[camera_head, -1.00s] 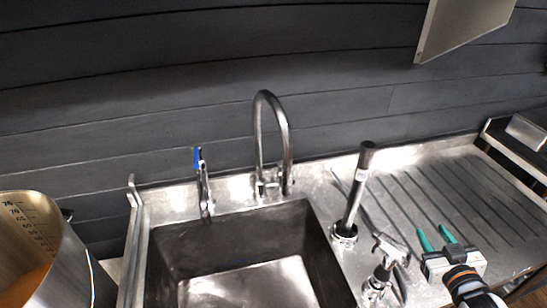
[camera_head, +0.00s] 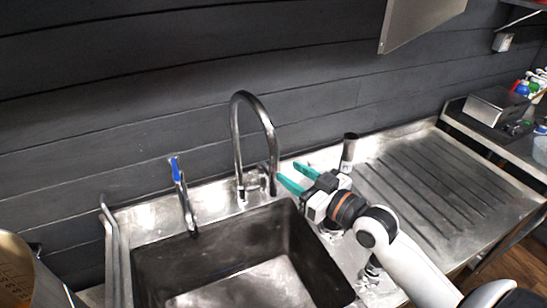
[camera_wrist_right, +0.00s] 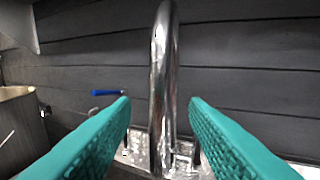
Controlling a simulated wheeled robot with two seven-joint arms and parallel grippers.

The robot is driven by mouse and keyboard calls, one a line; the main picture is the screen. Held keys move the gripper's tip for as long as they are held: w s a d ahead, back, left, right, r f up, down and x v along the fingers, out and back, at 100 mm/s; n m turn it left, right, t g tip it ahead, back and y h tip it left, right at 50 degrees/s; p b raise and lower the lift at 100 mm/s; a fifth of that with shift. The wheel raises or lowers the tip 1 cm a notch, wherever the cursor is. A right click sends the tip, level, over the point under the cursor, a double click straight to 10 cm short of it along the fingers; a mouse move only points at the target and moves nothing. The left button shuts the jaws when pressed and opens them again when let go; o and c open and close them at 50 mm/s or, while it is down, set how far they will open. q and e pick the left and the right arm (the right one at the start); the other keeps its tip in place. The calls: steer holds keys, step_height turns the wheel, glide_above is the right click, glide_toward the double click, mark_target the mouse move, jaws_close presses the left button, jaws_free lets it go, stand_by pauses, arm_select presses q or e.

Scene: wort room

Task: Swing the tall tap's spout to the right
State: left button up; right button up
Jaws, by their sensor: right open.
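The tall tap (camera_head: 237,140) is a chrome gooseneck at the back rim of the sink (camera_head: 150,262). Its arched spout hangs down at the right of its upright in the head view. My right gripper (camera_head: 291,178) is just right of the spout's hanging end, with its teal fingers pointing at the tap. In the right wrist view the chrome pipe (camera_wrist_right: 163,80) stands upright between the two teal fingers of the gripper (camera_wrist_right: 160,120). The fingers are open, with a gap on each side of the pipe. My left gripper is in neither view.
A smaller tap with a blue lever (camera_head: 178,180) stands left of the tall tap. The ribbed drainboard (camera_head: 440,185) is clear at right. A steel pot (camera_head: 25,275) is at lower left.

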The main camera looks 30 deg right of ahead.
mark_target(278, 165)
steer(key=p+x, duration=0.1)
steer(key=x, duration=0.5)
steer(key=shift+w+a, duration=0.1)
steer(key=shift+w, duration=0.05)
jaws_close()
